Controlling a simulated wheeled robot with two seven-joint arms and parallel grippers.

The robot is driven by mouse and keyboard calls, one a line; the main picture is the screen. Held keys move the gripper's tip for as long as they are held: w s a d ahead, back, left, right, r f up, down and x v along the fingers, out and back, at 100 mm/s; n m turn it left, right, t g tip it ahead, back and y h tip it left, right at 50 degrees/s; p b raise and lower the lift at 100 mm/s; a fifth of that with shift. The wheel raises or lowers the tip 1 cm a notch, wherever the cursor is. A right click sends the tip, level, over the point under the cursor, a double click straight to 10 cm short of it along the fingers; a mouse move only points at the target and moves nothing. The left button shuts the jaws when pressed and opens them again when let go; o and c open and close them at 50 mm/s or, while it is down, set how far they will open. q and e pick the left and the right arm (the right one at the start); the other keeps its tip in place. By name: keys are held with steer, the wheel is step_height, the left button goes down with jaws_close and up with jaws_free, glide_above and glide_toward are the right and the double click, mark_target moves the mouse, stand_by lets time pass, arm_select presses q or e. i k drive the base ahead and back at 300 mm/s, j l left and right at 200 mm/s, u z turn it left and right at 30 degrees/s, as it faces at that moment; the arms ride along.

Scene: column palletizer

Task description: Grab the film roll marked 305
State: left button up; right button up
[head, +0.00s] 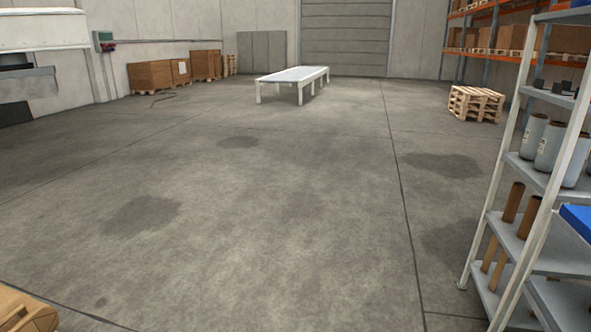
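Several grey-white film rolls with brown cores stand upright on a shelf of the grey rack at the right edge. One film roll (534,137) is at the left, a second film roll (549,147) is beside it, and a third film roll (575,160) is nearer. Small labels show on some of them, but the numbers are too small to read, so I cannot tell which is marked 305. A rack post hides part of the rolls. Neither of my grippers is in view.
The grey rack (540,178) also holds brown tubes (513,202) and a blue item (577,219). Stacked pallets (475,104), a white table (292,75) and cartons (150,76) stand farther back. The middle floor is clear. A brown item (20,310) is at bottom left.

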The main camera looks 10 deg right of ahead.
mark_target(582, 144)
steer(key=i+j+z, duration=0.1)
steer(key=i+z, duration=0.25)
steer(key=i+j+z, duration=0.3)
steer(key=i, duration=0.15)
steer(key=i+j+z, duration=0.2)
steer(key=i+z, duration=0.15)
